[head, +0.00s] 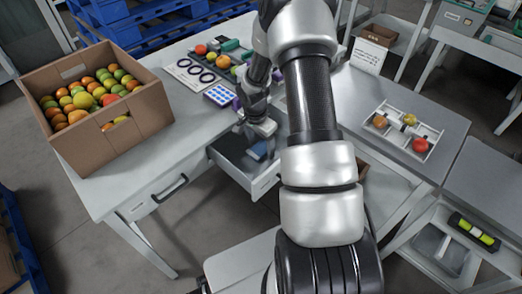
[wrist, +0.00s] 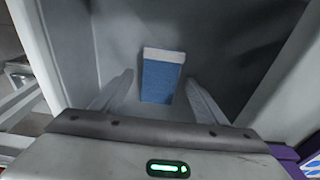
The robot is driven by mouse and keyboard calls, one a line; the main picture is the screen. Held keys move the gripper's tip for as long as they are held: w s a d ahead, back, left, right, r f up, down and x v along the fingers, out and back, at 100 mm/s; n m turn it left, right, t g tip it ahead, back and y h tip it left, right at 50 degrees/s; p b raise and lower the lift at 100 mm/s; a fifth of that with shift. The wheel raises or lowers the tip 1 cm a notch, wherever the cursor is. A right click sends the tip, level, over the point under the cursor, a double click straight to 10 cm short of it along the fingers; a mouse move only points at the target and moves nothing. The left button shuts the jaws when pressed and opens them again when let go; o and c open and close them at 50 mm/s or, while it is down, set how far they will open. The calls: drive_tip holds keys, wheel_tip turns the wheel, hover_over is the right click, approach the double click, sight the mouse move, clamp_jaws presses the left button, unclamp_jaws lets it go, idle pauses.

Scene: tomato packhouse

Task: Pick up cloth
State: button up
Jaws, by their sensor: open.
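The cloth (wrist: 162,80) is a blue folded rectangle with a white band along its far edge, lying on the grey floor of the open drawer (wrist: 115,30). In the head view the cloth (head: 258,151) is a small blue patch inside the drawer (head: 235,172), partly hidden by my gripper. My gripper (wrist: 157,97) is open and empty, pointing down into the drawer. In the wrist view its two fingers stand on either side of the cloth, apart from it. I cannot tell the exact height of the fingertips above it.
A cardboard box (head: 125,135) of mixed tomatoes stands on the left of the table (head: 120,190). A white divided tray (head: 385,137) is on the right table. The drawer walls surround my fingers closely.

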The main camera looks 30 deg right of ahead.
sight(261, 148)
drive_tip(key=c, duration=1.1)
wheel_tip(261, 148, up, 10)
drive_tip(key=shift+r+p, duration=0.1)
drive_tip(key=shift+p, duration=1.05)
drive_tip(key=shift+c, duration=0.2)
